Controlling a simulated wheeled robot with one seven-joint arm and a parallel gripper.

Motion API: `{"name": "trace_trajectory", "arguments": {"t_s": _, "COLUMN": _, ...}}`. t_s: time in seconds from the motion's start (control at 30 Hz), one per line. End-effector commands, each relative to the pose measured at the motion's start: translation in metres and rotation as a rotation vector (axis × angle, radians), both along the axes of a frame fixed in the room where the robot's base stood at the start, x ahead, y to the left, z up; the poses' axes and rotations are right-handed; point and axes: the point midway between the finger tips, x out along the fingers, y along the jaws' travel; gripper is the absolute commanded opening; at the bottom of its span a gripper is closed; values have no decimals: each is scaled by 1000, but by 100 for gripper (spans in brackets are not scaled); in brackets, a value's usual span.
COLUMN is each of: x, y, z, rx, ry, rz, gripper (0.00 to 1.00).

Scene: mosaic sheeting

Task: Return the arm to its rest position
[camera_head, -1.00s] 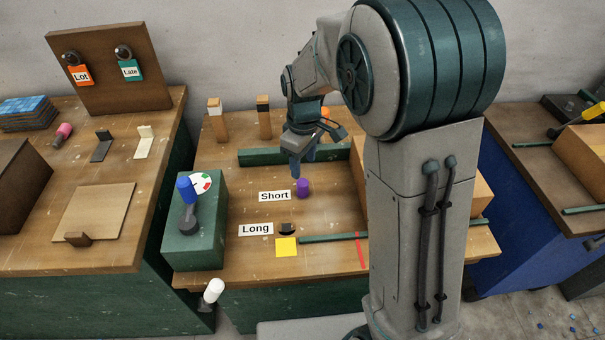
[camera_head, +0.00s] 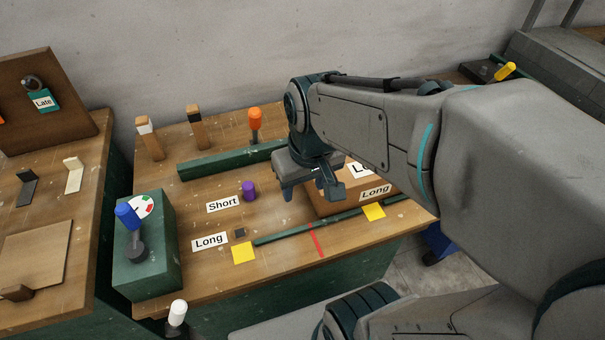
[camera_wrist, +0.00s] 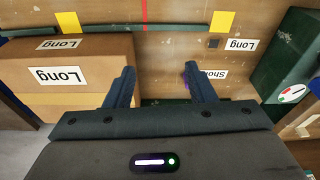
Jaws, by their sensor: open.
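My gripper (camera_head: 312,190) hangs above the right part of the middle bench, pointing down, beside and partly over a brown box (camera_head: 335,208). In the wrist view its two blue fingers (camera_wrist: 163,88) are apart with nothing between them. The box (camera_wrist: 100,58) lies below and left of the fingers there. A purple cylinder (camera_head: 249,191) stands by the "Short" label (camera_head: 223,204), left of my gripper and apart from it. My arm reaches in from the right and hides part of the bench and box.
A green block with a blue-topped lever (camera_head: 128,218) stands at the bench's left. An orange-topped post (camera_head: 255,122) stands behind a green rail (camera_head: 215,163). Another green rail (camera_head: 290,230) lies at the front. Free room shows above the bench's middle.

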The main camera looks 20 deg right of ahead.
Motion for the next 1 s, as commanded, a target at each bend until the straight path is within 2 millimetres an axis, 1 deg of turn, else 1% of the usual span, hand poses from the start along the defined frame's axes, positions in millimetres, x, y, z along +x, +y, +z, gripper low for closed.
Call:
{"name": "trace_trajectory", "arguments": {"t_s": 0.03, "x": -9, "y": -3, "z": -1, "rx": 2, "ry": -11, "rz": -38, "gripper": 50}}
{"name": "trace_trajectory", "arguments": {"t_s": 0.1, "x": -16, "y": -4, "z": -3, "rx": 4, "ry": -17, "rz": -76, "gripper": 50}}
{"name": "trace_trajectory", "arguments": {"t_s": 0.17, "x": -20, "y": -5, "z": -2, "rx": 6, "ry": -23, "rz": -94, "gripper": 50}}
{"name": "trace_trajectory", "arguments": {"t_s": 0.27, "x": -22, "y": -5, "z": 5, "rx": 6, "ry": -27, "rz": -106, "gripper": 50}}
{"name": "trace_trajectory", "arguments": {"t_s": 0.37, "x": -22, "y": -6, "z": 22, "rx": 5, "ry": -36, "rz": -109, "gripper": 50}}
{"name": "trace_trajectory", "arguments": {"t_s": 0.5, "x": -21, "y": -7, "z": 50, "rx": 2, "ry": -56, "rz": -116, "gripper": 50}}
{"name": "trace_trajectory", "arguments": {"t_s": 0.6, "x": -21, "y": -8, "z": 62, "rx": 1, "ry": -66, "rz": -120, "gripper": 50}}
{"name": "trace_trajectory", "arguments": {"t_s": 1.0, "x": -21, "y": -8, "z": 59, "rx": 0, "ry": -69, "rz": -120, "gripper": 50}}
